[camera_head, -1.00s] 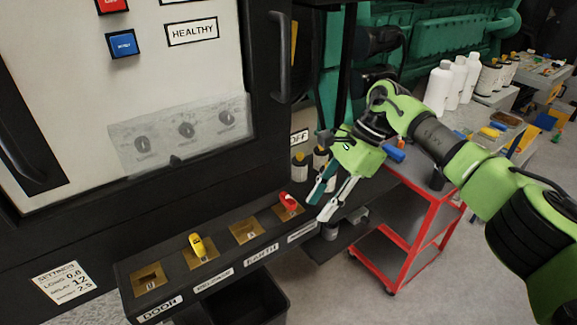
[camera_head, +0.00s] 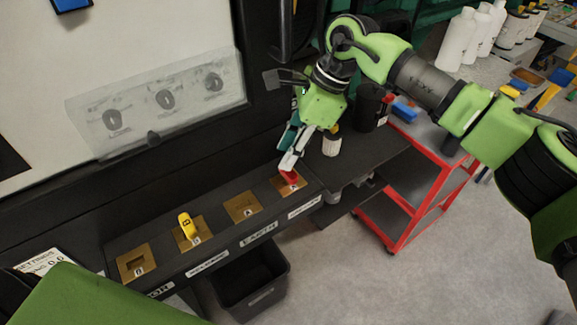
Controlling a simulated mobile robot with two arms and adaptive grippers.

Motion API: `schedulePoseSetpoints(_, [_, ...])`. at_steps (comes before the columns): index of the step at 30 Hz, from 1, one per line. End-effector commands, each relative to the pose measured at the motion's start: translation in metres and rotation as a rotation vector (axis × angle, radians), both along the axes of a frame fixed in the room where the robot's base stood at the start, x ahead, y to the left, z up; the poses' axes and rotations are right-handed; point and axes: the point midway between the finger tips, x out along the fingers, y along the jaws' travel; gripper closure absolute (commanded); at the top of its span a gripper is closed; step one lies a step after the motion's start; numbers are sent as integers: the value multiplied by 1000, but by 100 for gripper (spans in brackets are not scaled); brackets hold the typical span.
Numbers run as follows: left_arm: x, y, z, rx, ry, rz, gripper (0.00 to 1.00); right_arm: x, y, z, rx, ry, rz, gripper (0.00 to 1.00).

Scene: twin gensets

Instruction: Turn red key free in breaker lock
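The red key (camera_head: 289,178) sits in the brass lock plate (camera_head: 299,186) at the right end of the dark lock shelf. My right gripper (camera_head: 288,165) comes down from above, with its fingertips at the red key. The fingers look close together around the key's top, but whether they grip it cannot be told. A yellow key (camera_head: 186,226) stands in another brass plate to the left. The label below the red key's plate is too small to read surely. My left gripper is not in view; a green part of my own body fills the lower left.
Two empty brass plates (camera_head: 241,207) (camera_head: 136,262) share the shelf. A black bin (camera_head: 250,283) stands below it. A red trolley (camera_head: 405,226) is at right. A clear cover (camera_head: 160,100) is on the panel.

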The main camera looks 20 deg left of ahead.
Motion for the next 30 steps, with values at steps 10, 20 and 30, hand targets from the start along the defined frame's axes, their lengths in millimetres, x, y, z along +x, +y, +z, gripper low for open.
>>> schedulePoseSetpoints(10, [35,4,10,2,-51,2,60,-1,0,2,0,-1,-384,69])
schedulePoseSetpoints(20, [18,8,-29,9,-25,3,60,-5,-7,-11,0,-6,-719,69])
schedulePoseSetpoints(30, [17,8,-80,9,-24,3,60,-12,-16,-16,2,-4,-1013,69])
